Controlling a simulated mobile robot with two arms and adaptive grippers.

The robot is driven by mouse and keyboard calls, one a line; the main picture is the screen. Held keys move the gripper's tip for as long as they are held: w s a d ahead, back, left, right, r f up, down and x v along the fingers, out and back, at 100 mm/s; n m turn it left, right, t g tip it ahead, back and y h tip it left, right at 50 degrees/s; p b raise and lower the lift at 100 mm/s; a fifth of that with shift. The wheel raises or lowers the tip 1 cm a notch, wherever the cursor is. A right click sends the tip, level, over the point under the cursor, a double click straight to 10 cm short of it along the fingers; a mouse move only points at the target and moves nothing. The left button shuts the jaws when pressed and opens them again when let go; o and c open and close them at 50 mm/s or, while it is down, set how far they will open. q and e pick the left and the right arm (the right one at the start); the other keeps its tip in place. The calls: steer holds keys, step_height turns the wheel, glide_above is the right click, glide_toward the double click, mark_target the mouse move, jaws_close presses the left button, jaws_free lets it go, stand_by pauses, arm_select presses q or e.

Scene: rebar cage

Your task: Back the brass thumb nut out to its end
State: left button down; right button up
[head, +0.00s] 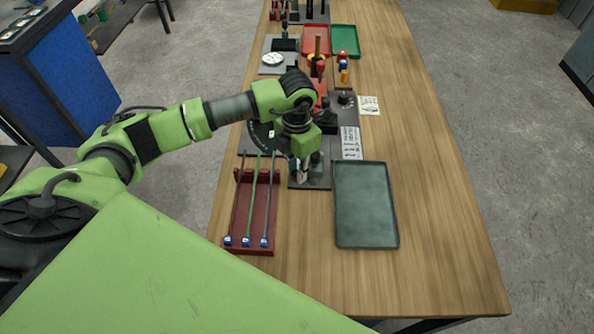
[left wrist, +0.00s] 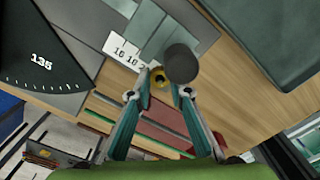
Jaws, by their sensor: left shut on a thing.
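The brass thumb nut (left wrist: 158,79) shows in the left wrist view as a small yellow ring with a dark centre, between my left fingertips. My left gripper (left wrist: 160,82) is shut on it, with one finger on each side. A dark grey round end (left wrist: 181,63) sits beside the nut in that view and covers part of it. In the head view my left gripper (head: 300,175) points down over a grey plate (head: 318,181) near the middle of the bench; the nut is hidden there by the gripper. My right gripper is in neither view.
A red rack (head: 243,205) with rods stands left of the plate, and a dark green tray (head: 365,205) lies right. A black dial (left wrist: 38,60) and a white number scale (left wrist: 127,50) are close to the gripper. The bench's right side is clear.

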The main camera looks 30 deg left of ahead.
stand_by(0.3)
arm_select(q)
steer(key=c, duration=1.9)
jaws_free()
steer(key=shift+r, duration=0.15)
step_height(320, 180, up, 12)
steer(key=shift+f, duration=0.1)
